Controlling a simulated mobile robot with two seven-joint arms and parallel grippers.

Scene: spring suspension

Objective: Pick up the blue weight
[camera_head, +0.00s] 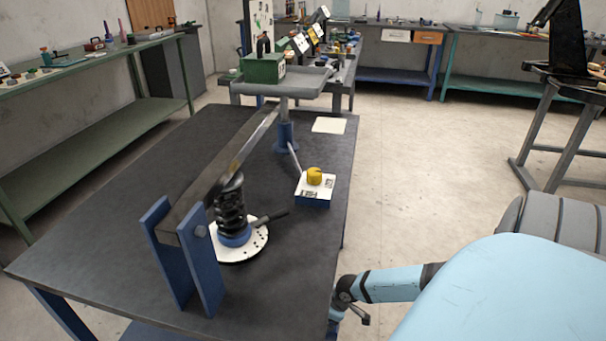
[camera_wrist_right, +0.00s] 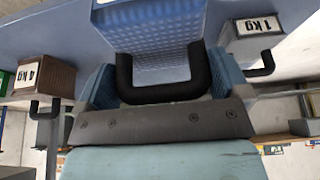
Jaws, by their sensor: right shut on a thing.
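In the right wrist view the blue weight (camera_wrist_right: 155,25) fills the top middle, with a black U-shaped handle (camera_wrist_right: 160,96) facing the camera. My right gripper (camera_wrist_right: 163,80) has its blue finger pads on either side of this handle and is shut on it. The fingertips are partly hidden, and I cannot tell whether the weight is off its support. In the head view only part of my light-blue arm shows at the lower right; the blue weight cannot be made out there. My left gripper is in neither view.
A brown 4 kg weight (camera_wrist_right: 43,78) and a pale 1 kg weight (camera_wrist_right: 250,38) flank the blue one. The dark table (camera_head: 110,245) bears a black spring (camera_head: 230,205) under a lever (camera_head: 225,170). A green weight (camera_head: 262,69) stands on the lever's tray (camera_head: 315,82).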

